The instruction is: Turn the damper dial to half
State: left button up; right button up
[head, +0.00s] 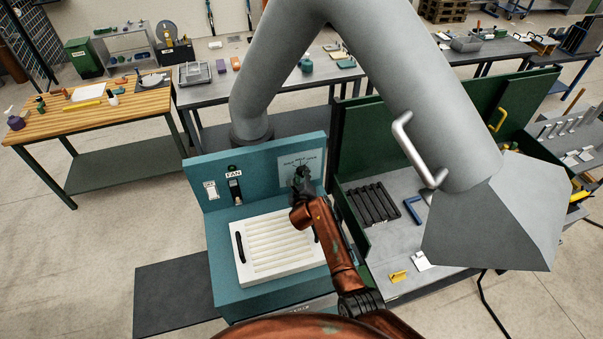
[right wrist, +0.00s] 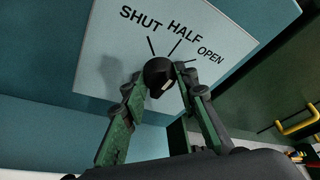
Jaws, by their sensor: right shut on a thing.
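The damper dial (right wrist: 158,72) is a small black knob on a pale plate (right wrist: 100,60) marked SHUT, HALF and OPEN, with a black tick line by each word. My right gripper (right wrist: 160,78) has its two green fingers on either side of the knob, shut on it. A small pale mark shows on the knob's lower right; I cannot tell which word the dial points to. In the head view my right gripper (head: 302,180) is at the plate (head: 289,162) on the teal back panel and hides most of the dial. My left gripper is not in view.
A FAN switch (head: 235,187) sits left of the plate. A white slatted tray (head: 240,262) lies on the teal bench below. A large grey duct with a hood (head: 490,225) hangs at the right. A green panel (head: 360,130) stands right of the plate.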

jog(key=o, duration=1.2)
jog(key=shift+c, duration=0.2)
jog(key=shift+s+d+r, duration=0.1)
jog(key=shift+s+d, duration=0.05)
jog(key=shift+s, duration=0.55)
jog(key=v, duration=1)
jog(key=shift+s, duration=0.25)
jog(key=shift+r, duration=0.15)
